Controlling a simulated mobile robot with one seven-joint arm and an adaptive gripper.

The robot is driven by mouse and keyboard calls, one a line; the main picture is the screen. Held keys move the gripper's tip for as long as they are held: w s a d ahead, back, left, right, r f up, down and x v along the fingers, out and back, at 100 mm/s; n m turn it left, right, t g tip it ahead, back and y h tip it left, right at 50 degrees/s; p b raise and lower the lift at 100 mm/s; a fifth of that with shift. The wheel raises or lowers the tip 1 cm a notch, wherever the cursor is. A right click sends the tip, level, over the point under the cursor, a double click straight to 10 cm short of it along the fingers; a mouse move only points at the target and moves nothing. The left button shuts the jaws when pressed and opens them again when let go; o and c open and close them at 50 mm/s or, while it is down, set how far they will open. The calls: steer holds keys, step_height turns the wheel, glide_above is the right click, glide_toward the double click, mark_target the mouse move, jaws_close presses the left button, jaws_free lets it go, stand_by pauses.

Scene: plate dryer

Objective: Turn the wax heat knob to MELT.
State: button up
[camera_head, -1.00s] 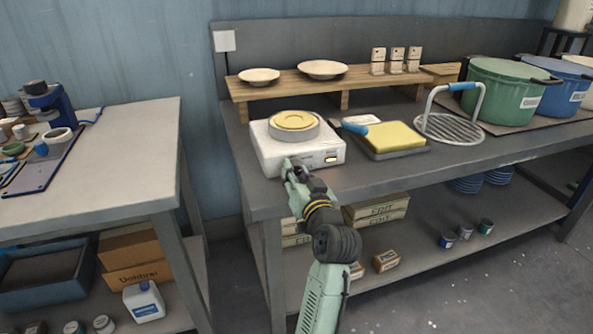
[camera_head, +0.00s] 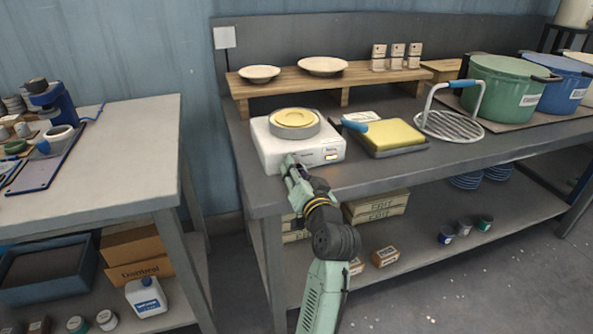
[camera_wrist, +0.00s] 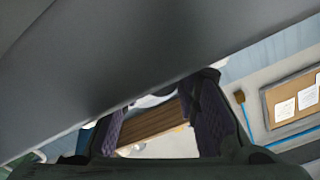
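The wax heater (camera_head: 272,150) is a low white box with a round grey pot and yellow wax (camera_head: 296,118) on top. It stands at the left end of the grey bench. A small lit window and dark lettering show on its front right. My gripper (camera_head: 290,163) is at the left part of its front face. I cannot make out the heat knob or its setting; my gripper covers that part of the front. In the wrist view my two dark fingers (camera_wrist: 158,105) stand apart with a visible gap, their tips near a large grey surface (camera_wrist: 110,60).
A yellow block on a tray (camera_head: 390,138) and a wire rack (camera_head: 449,126) lie right of the heater. A wooden shelf (camera_head: 300,84) with two plates stands behind. Green (camera_head: 500,90) and blue pots are at the right. A separate table (camera_head: 110,150) stands left across a gap.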

steer(key=o, duration=0.4)
steer(key=shift+s+d, duration=0.1)
steer(key=v, duration=1.1)
steer(key=shift+s+d+r, duration=0.1)
steer(key=shift+s, duration=0.25)
